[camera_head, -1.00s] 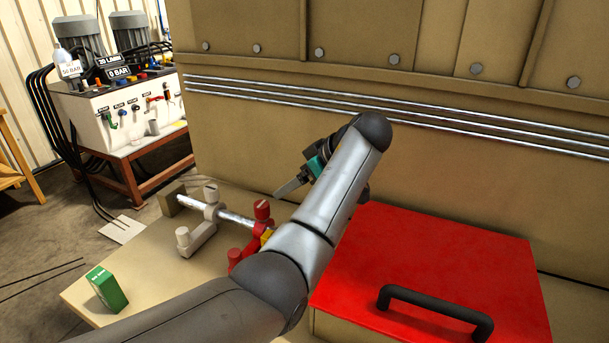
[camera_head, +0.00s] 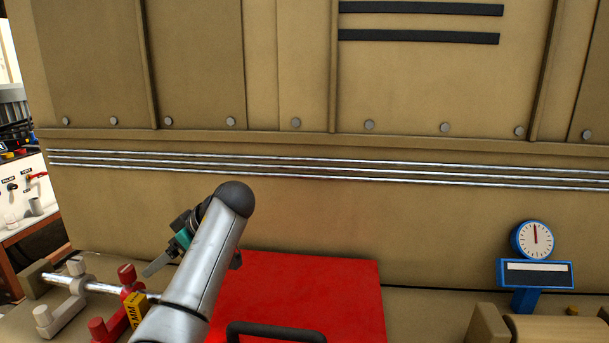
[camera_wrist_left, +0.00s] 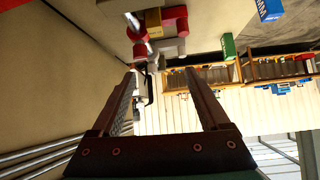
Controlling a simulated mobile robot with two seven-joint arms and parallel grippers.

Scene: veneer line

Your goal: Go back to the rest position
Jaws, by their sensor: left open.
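My left gripper (camera_head: 160,262) is in the head view at the lower left, at the end of my grey arm, held in front of the tan machine wall. In the left wrist view its two fingers (camera_wrist_left: 165,80) stand wide apart with nothing between them. Beyond them the wrist view shows the bench, a red and yellow fixture and a distant wall. My right gripper is in none of the views.
A red lid (camera_head: 300,295) with a black handle (camera_head: 275,332) lies right of my arm. Left are a steel rod fixture with red clamps (camera_head: 128,285) and a yellow block (camera_head: 136,308). A blue dial gauge (camera_head: 535,240) stands at right. A green box (camera_wrist_left: 228,46) shows in the wrist view.

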